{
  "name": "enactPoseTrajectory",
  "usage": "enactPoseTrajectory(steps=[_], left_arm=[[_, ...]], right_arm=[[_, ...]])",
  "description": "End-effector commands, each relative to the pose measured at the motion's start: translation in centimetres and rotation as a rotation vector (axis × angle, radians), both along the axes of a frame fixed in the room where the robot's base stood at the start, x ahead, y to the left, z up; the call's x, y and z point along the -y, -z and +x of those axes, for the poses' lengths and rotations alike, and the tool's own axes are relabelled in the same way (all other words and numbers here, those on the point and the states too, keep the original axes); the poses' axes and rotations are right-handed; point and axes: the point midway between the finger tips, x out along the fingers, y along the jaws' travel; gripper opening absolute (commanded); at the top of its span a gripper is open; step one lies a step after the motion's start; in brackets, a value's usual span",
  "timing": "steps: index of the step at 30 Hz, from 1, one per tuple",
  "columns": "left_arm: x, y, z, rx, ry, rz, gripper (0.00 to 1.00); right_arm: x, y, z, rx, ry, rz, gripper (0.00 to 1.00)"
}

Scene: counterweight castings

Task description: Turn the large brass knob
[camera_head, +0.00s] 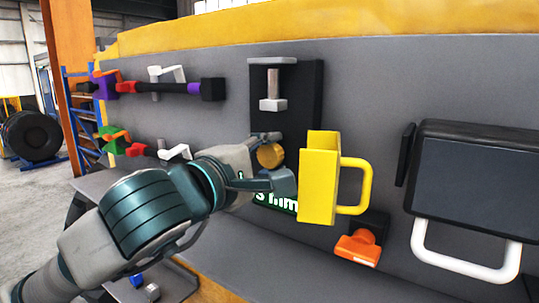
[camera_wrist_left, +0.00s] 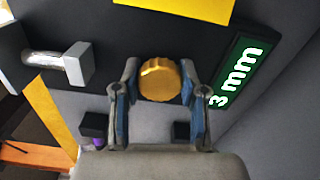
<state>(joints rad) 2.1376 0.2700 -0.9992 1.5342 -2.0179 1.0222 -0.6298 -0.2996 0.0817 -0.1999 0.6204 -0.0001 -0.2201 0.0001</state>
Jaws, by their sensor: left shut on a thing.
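The large brass knob (camera_head: 270,155) is a round, ridged gold disc on the dark panel, just left of the yellow handled block. It also shows between my fingers in the left wrist view (camera_wrist_left: 160,80). My left gripper (camera_head: 277,160) reaches it from the lower left, one finger above and one below in the head view. In the left wrist view the gripper (camera_wrist_left: 158,92) has its blue-padded fingers on either side of the knob, shut on it. My right gripper is not in view.
A yellow block with a handle (camera_head: 318,180) stands out right of the knob. A green "3 mm" display (camera_wrist_left: 235,75) sits beside it. An orange knob (camera_head: 358,248) and a dark screen (camera_head: 470,190) are right.

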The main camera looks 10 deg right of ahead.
Motion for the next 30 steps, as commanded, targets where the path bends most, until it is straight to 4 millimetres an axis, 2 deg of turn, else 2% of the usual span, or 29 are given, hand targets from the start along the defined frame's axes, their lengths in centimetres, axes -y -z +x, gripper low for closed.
enactPoseTrajectory(steps=[1, 8, 23, 24, 26, 30], left_arm=[[0.29, 0.50, -0.09, 0.007, 0.005, 0.023, 0.07], [0.33, 0.60, -0.09, 0.051, 0.006, 0.069, 0.07], [0.41, 0.82, -0.06, 0.059, 0.005, 0.084, 0.07], [0.41, 0.83, -0.04, 0.059, 0.005, 0.083, 0.52], [0.39, 0.80, -0.03, 0.059, 0.005, 0.082, 0.67], [0.27, 0.56, 0.03, 0.062, 0.004, 0.078, 0.68]], right_arm=[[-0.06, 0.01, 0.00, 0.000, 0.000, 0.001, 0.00], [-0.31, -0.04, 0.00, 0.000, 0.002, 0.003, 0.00], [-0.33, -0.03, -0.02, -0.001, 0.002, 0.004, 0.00], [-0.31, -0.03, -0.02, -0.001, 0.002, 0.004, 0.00], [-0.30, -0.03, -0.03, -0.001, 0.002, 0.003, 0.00], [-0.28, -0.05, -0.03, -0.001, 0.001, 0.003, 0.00]])
